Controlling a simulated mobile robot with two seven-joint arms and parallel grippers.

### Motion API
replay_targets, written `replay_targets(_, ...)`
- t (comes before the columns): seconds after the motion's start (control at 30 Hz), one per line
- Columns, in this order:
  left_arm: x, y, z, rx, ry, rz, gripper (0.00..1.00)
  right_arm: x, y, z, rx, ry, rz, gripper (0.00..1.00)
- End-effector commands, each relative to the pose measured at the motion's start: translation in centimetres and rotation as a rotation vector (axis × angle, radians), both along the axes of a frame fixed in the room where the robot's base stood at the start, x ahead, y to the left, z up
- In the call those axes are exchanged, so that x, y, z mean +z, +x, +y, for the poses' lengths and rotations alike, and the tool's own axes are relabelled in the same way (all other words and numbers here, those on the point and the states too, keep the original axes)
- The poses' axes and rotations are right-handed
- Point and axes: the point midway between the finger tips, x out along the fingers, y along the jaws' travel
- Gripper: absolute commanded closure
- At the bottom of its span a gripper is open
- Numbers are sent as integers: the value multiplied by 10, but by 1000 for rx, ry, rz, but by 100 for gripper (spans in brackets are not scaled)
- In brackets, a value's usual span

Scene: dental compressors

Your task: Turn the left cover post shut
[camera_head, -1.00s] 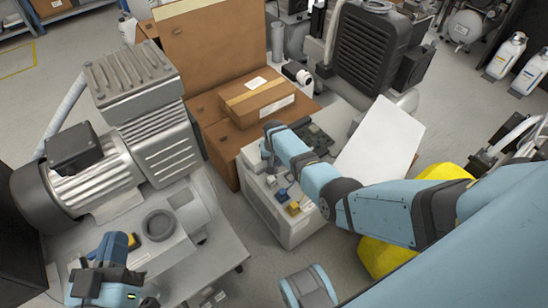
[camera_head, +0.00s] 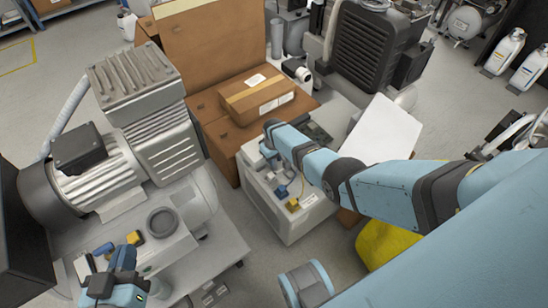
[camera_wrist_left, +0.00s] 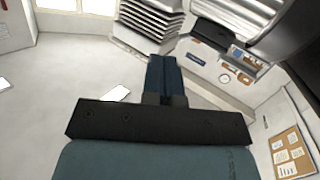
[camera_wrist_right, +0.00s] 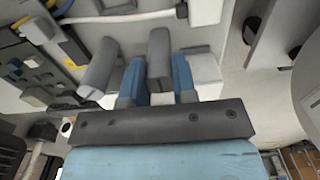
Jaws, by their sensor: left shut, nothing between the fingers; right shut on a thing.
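My right gripper (camera_wrist_right: 158,82) is shut on a short dark grey post (camera_wrist_right: 160,50) in the right wrist view. A second, similar grey post (camera_wrist_right: 100,66) stands beside it, outside the fingers. I cannot tell which is the left cover post. In the head view my right arm reaches over the white unit (camera_head: 290,222), and its gripper (camera_head: 270,130) is above the far part of that unit; the held post is hidden there. My left gripper (camera_head: 125,258) is shut and empty at the lower left, by the large grey compressor; its closed fingers show in the left wrist view (camera_wrist_left: 164,78).
The grey compressor (camera_head: 160,140) fills the left. A cardboard box (camera_head: 258,97) lies on a brown carton behind the white unit. Floor shows between compressor and unit.

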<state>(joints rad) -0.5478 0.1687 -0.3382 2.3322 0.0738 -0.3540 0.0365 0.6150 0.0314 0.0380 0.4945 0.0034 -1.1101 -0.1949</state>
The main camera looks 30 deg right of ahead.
Motion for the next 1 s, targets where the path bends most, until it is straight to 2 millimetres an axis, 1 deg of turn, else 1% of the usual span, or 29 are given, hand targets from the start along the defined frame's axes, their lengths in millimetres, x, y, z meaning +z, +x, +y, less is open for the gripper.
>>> replay_targets(0.37, 0, 0, 0, 1, 0, 0, 100, 0, 0, -1, 5, -1, 0, 98)
replay_targets(0.4, 0, 0, 0, 1, 0, 0, 100, 0, 0, -1, 5, -1, 0, 70)
replay_targets(0.43, 0, 0, 0, 1, 0, 0, 100, 0, 0, -1, 4, -1, 0, 64)
replay_targets(0.73, 2, 0, 1, 2, 0, -1, 100, 2, 0, 0, 4, 0, 0, 64)
replay_targets(0.87, 4, 0, 3, 4, 18, 17, 100, 12, 0, 0, 4, 0, -1, 64)
replay_targets(0.93, -15, -6, 11, 22, 56, 96, 100, 22, 1, 0, 4, -1, -2, 64)
replay_targets(1.0, -28, -12, 18, 31, 89, 162, 100, 34, 0, 0, 4, -1, -2, 64)
